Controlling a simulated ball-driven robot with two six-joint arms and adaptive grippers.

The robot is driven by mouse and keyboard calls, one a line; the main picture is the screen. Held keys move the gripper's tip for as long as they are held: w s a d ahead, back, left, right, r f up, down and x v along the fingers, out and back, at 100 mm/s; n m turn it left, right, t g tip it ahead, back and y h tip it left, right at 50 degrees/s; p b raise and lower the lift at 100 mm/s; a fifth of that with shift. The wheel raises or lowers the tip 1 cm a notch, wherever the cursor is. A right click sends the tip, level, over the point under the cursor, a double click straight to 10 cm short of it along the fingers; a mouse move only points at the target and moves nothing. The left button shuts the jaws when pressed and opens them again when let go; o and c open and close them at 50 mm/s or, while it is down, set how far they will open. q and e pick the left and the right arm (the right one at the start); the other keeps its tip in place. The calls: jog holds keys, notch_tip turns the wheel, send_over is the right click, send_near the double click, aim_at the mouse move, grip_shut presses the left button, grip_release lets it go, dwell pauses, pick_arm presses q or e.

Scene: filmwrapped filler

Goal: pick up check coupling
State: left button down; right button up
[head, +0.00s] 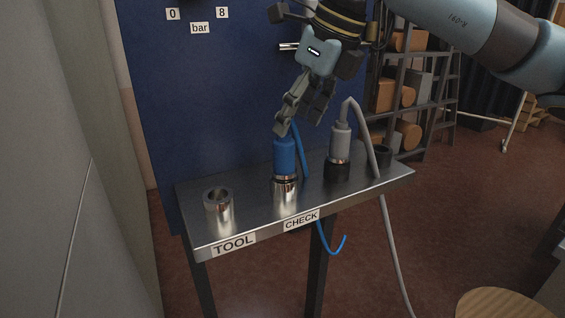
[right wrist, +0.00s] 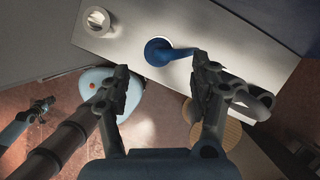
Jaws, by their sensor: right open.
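The check coupling, a blue cylinder (head: 284,155) with a blue hose, stands upright in a shiny metal socket (head: 286,188) behind the CHECK label (head: 301,220). My right gripper (head: 300,122) is open just above it, fingers pointing down and close to the coupling's top. In the right wrist view the blue coupling (right wrist: 158,50) shows beyond and between the two open fingertips (right wrist: 160,74), with nothing held. Its hose runs toward the right finger. What looks like my left gripper (right wrist: 42,106) is small at the left of that view; its jaws are unclear.
An empty metal socket (head: 218,208) stands behind the TOOL label (head: 233,244). A grey coupling (head: 340,142) with a grey hose (head: 366,135) stands close right of the blue one. A dark ring (head: 383,156) is at the bench's right end. A blue panel (head: 200,90) rises behind the bench (head: 250,205).

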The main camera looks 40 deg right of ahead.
aim_at(289, 135)
jog(key=shift+w+f, duration=0.2)
jog(key=shift+f, duration=0.35)
jog(key=shift+w+a+f, duration=0.1)
jog(key=shift+w+f, duration=0.1)
jog(key=shift+f, duration=0.35)
jog(key=x, duration=0.4)
jog(key=shift+a+f, duration=0.1)
jog(key=shift+f, duration=0.2)
pick_arm(q)
jog(key=shift+w, duration=0.6)
pick_arm(e)
grip_shut()
